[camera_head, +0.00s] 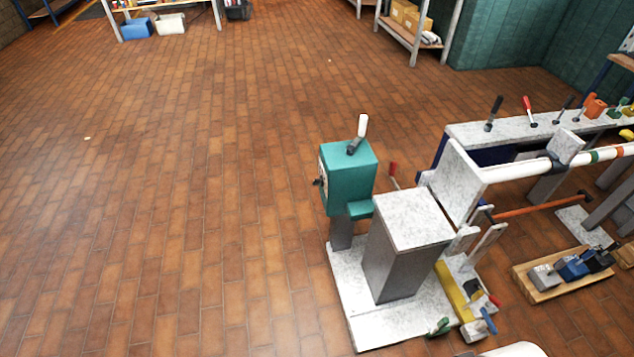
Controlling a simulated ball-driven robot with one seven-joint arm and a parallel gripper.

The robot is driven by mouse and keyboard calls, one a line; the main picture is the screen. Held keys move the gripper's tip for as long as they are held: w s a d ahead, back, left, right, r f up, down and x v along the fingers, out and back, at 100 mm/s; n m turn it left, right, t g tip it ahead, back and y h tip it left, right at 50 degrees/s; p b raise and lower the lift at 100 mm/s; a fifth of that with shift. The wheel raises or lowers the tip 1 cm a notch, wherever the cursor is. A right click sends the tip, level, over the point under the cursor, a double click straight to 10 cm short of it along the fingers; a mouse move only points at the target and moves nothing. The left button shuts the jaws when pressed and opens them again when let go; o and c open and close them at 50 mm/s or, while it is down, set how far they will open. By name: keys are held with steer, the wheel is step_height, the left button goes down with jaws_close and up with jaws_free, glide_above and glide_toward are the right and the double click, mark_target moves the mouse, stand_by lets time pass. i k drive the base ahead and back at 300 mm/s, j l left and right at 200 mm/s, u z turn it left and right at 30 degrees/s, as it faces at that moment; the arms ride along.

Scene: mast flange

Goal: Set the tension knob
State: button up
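A teal box (348,185) stands on a grey post at the left end of a machine. A small dark knob-like part (318,182) sticks out of its left face, which I see nearly edge-on. I cannot tell its setting or whether it is the tension knob. A lever with a white handle (362,126) rises from the box's top. A thin lever with a red tip (392,169) stands just right of the box. My gripper is not in view.
A grey block (410,225) stands right of the teal box on a pale base plate (372,325). A white rail (520,170) and a row of levers run right. A wooden tray (530,285) holds small blocks. Brick floor (170,200) is clear on the left; shelves (405,35) stand behind.

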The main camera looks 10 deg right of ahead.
mark_target(318, 180)
steer(key=i+j, duration=0.15)
steer(key=i, duration=0.25)
steer(key=i+j, duration=0.2)
steer(key=i, duration=0.25)
steer(key=i+j, duration=0.15)
steer(key=i, duration=0.25)
steer(key=i+l, duration=0.35)
steer(key=i, duration=0.15)
